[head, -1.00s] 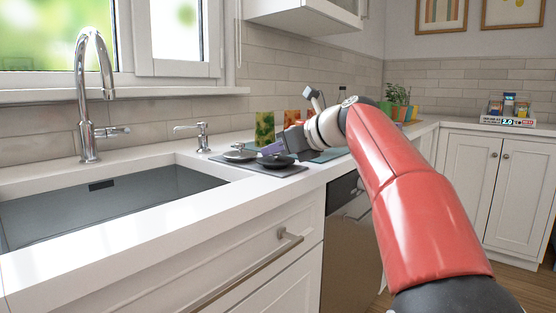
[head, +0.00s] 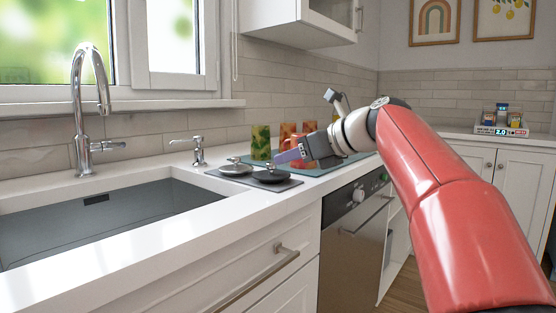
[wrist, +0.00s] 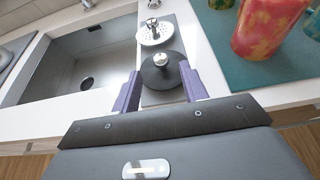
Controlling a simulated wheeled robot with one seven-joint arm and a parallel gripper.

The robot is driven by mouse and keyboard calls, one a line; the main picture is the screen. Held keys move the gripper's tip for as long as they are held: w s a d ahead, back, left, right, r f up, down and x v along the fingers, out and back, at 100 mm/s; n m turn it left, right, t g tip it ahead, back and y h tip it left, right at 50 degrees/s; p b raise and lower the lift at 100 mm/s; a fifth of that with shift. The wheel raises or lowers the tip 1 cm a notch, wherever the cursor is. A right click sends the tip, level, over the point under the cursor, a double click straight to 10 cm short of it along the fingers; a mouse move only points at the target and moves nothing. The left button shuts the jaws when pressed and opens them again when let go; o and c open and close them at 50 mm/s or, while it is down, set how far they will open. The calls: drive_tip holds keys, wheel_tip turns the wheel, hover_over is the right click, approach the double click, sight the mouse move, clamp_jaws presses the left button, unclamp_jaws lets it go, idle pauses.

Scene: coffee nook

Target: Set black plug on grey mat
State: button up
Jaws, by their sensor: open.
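The black plug (head: 271,176), a round dark disc with a small silver knob, lies on the grey mat (head: 287,186) beside the sink. In the wrist view the black plug (wrist: 160,80) sits between and just beyond the purple fingertips, on the grey mat (wrist: 172,20). A pale metal strainer (head: 236,170) lies on the same mat, behind the plug in the wrist view (wrist: 155,34). My gripper (head: 284,157) is open and empty, just above and to the right of the plug; its spread fingers also show in the wrist view (wrist: 160,88).
The sink (head: 110,215) and tap (head: 84,110) are to the left, with a small soap dispenser (head: 198,152) behind. A teal mat (head: 318,171) with colourful cups (head: 262,142) lies to the right, close to my gripper. The front counter strip is clear.

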drive_tip(key=v, duration=0.5)
drive_tip(key=shift+s+d+r, duration=0.1)
drive_tip(key=shift+r, duration=0.05)
drive_tip(key=s+d+f+n+g+h, duration=0.1)
drive_tip(key=s+d+f+n+h, duration=0.2)
drive_tip(key=s+f+n, duration=0.5)
drive_tip(key=s+d+f+n+g+h, duration=0.1)
drive_tip(key=s+d+f+n+h, duration=0.2)
drive_tip(key=s+f+n, duration=0.6)
drive_tip(key=s+d+f+n+h, duration=0.3)
drive_tip(key=s+f+n, duration=0.5)
drive_tip(key=f, duration=0.9)
drive_tip(key=s+h, duration=0.1)
drive_tip(key=s, duration=0.2)
drive_tip(key=shift+s+d+n+g+h+p, duration=0.2)
drive_tip(key=shift+s+n+g+h+p, duration=0.1)
drive_tip(key=shift+g+h+p, duration=0.1)
